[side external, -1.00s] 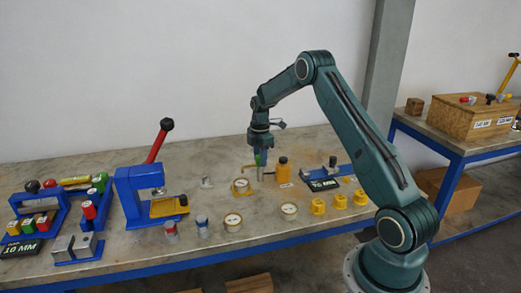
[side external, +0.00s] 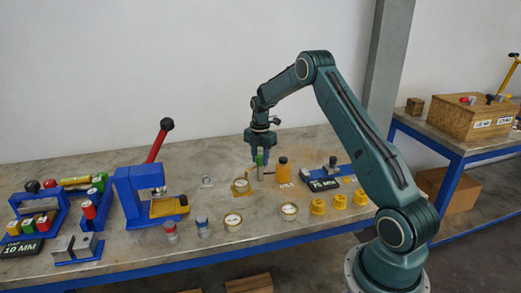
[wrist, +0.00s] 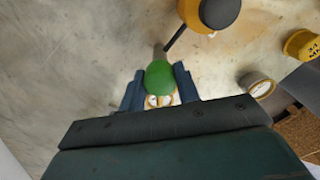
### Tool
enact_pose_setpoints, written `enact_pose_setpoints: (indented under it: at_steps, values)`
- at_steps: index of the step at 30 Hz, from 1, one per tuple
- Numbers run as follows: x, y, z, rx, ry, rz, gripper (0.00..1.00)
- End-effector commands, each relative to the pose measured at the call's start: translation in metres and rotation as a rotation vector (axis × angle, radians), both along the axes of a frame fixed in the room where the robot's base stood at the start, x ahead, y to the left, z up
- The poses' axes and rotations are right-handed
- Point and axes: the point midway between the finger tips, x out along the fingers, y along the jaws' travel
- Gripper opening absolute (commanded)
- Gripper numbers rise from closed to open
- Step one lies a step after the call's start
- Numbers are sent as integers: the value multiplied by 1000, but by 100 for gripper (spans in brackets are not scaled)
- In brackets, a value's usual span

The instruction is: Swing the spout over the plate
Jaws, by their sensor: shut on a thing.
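The orange vessel (side external: 283,168) stands on the bench, with a dark top and a thin dark spout arm in the wrist view (wrist: 177,38). The spout arm reaches toward a grey stem beside the green knob (wrist: 160,76). My gripper (wrist: 159,84) is shut on the green knob, one blue finger on each side; it points down in the side view (side external: 259,157). A yellow-rimmed plate with a white face (side external: 241,187) lies on the bench just left of the gripper. In the wrist view a pale yellow-rimmed disc (wrist: 152,102) shows partly behind the knob.
Two round white-faced pieces (side external: 232,222) (side external: 289,211) and several yellow knobs (side external: 318,206) lie toward the front. A blue press with a red lever (side external: 150,190) stands left. A blue fixture (side external: 325,181) stands right of the vessel. The bench behind the gripper is clear.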

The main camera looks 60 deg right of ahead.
Motion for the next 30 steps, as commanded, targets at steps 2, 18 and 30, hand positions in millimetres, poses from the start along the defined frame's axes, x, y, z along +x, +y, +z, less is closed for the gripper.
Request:
enact_pose_setpoints:
  at_steps: [2, 18, 30]
  values:
    - [1, 1, 2, 0, -3, 7, 0]
    - [0, 0, 2, 0, -1, 1, 54]
    - [1, 0, 38, -2, -4, 1, 54]
